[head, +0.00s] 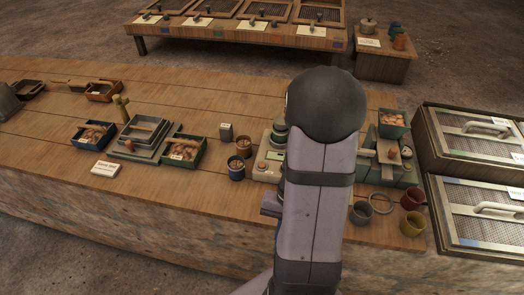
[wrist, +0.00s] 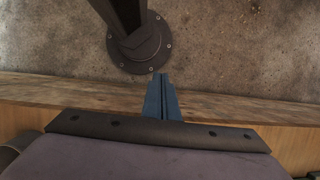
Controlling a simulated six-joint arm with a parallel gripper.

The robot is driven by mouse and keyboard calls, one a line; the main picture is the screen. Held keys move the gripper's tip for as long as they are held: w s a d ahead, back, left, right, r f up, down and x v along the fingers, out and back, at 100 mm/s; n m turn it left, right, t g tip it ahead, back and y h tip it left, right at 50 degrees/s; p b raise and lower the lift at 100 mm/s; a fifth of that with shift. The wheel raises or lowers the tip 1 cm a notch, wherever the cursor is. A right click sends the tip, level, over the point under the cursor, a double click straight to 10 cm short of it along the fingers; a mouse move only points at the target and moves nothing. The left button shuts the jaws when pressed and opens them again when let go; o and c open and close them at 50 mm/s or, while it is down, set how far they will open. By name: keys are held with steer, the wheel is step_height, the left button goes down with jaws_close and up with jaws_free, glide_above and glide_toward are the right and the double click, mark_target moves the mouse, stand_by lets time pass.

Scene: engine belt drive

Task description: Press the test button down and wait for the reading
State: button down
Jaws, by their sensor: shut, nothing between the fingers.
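A cream bench device (head: 267,167) with a small panel and reddish marks on its front stands on the wooden table, left of my arm in the head view. My arm covers its right part, and I cannot make out a test button on it. A round dark-topped container sits on or just behind the device. My gripper (wrist: 160,82) shows in the wrist view with its blue fingers together, empty. The fingers appear over the table's edge, with floor beyond. In the head view my arm hides the fingers. The device is not in the wrist view.
Mesh-topped cases (head: 475,190) stand far right.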

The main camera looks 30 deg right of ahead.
steer(key=w+d+r+m+t+y+p, duration=0.2)
steer(key=w+r+m+p, duration=0.25)
steer(key=r+p, duration=0.4)
steer(key=w+d+r+m+t, duration=0.2)
steer(key=w+d+m+t, duration=0.2)
steer(key=w, duration=0.5)
steer(key=w+d+r+m+t+h+p, duration=0.1)
steer(key=w+d+r+m+t, duration=0.2)
steer(key=w, duration=0.7)
steer(key=shift+d+m+t, duration=0.55)
steer(key=shift+d+t, duration=0.15)
steer(key=shift+d, duration=0.4)
steer(key=shift+w, duration=0.1)
steer(key=b, duration=0.5)
glide_above(265, 167)
step_height(265, 167, down, 7)
steer(key=shift+d+f, duration=0.1)
steer(key=shift+f, duration=0.1)
steer(key=shift+f+b, duration=0.55)
steer(key=shift+f, duration=0.15)
